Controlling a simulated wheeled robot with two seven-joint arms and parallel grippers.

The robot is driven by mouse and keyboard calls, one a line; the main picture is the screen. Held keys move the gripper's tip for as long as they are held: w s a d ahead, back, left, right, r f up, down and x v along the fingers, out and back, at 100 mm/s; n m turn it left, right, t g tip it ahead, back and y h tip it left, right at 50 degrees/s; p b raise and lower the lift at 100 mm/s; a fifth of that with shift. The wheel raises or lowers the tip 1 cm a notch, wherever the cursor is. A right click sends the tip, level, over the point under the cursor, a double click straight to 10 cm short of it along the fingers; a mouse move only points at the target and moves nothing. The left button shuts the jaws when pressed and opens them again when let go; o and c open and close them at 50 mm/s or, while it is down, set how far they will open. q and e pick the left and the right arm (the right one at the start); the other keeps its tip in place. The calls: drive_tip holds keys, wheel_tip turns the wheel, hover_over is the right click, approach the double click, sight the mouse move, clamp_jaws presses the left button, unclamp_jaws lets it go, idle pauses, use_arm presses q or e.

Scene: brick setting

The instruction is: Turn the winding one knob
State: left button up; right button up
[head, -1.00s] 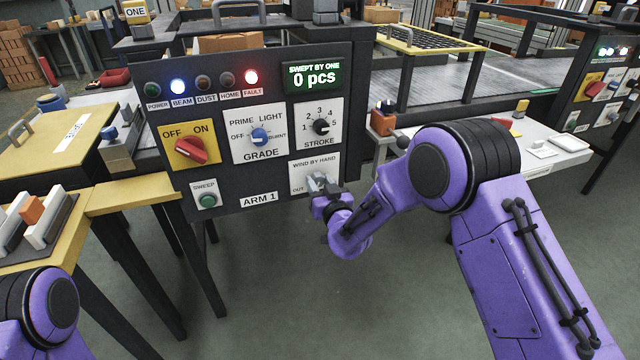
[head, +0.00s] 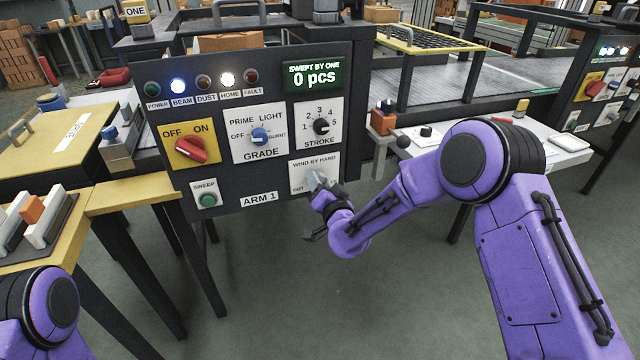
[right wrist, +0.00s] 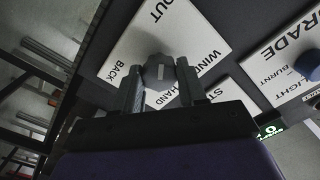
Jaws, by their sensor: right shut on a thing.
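The winding knob (head: 314,179) is a grey knob on the white WIND BY HAND plate (head: 301,171), low on the right of the dark ARM 1 panel. My right gripper (head: 320,188) is at the knob and hides part of it. In the right wrist view, the grey knob (right wrist: 158,74) sits between the two fingers of the right gripper (right wrist: 160,84), which are closed on its sides. The plate (right wrist: 205,42) there reads OUT and BACK. My left gripper is out of view; only part of my left arm shows at lower left.
Above the plate are the STROKE knob (head: 321,126), the blue GRADE knob (head: 260,136) and the red OFF/ON switch (head: 191,150). A green SWEEP button (head: 208,200) is at left. The display (head: 314,76) reads 0 pcs. The HOME lamp (head: 228,79) is lit.

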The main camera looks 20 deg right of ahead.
idle(0.4)
drive_tip(key=o, duration=1.1)
drive_tip(key=shift+c, duration=0.2)
drive_tip(key=s, duration=1)
drive_tip(key=shift+s+d+b, duration=0.2)
drive_tip(key=shift+s+b, duration=0.05)
drive_tip(key=shift+b, duration=0.05)
